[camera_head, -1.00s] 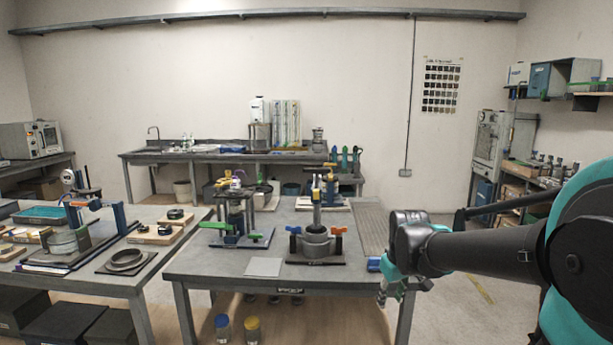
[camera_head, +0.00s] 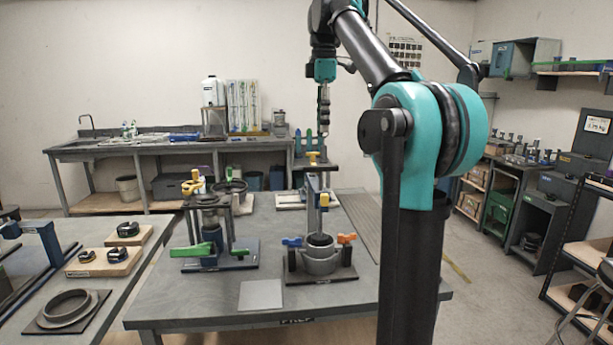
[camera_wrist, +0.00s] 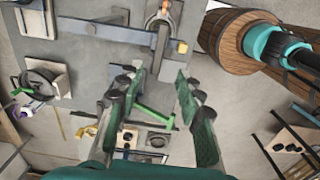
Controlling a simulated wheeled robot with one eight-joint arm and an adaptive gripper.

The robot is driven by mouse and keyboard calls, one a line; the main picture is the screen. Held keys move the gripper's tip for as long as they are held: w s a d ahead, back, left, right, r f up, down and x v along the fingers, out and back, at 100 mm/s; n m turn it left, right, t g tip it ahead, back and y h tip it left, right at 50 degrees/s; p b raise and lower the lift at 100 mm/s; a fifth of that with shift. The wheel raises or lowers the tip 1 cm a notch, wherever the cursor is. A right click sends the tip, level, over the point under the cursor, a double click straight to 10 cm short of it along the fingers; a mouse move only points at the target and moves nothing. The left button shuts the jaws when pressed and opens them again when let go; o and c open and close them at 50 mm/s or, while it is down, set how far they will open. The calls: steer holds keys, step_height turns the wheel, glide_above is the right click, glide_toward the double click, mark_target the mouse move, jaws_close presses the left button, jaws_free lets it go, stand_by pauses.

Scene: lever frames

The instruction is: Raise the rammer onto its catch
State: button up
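The stand that looks like the rammer's (camera_head: 313,185) is on the near bench in the head view. It has an upright grey post, yellow parts at its top and side, and a grey round mould (camera_head: 320,262) at its foot. A blue knob (camera_head: 292,241) and an orange knob (camera_head: 346,238) flank the mould. The catch cannot be made out. My gripper (camera_head: 323,133) points down, above and apart from the stand's top. In the wrist view my gripper (camera_wrist: 159,78) has its two green-padded fingers apart, with nothing held between them.
A second apparatus with a green handle (camera_head: 195,250) stands left of the stand. A flat grey plate (camera_head: 261,294) lies on the bench in front. The ribbed mat (camera_head: 355,222) at the right is clear. Another bench with a ring (camera_head: 68,305) is at the left.

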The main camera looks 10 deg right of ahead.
mark_target(321, 171)
step_height(321, 171, down, 17)
steer(key=shift+a+r, duration=0.1)
steer(key=shift+a, duration=0.05)
stand_by(0.5)
jaws_close()
stand_by(0.3)
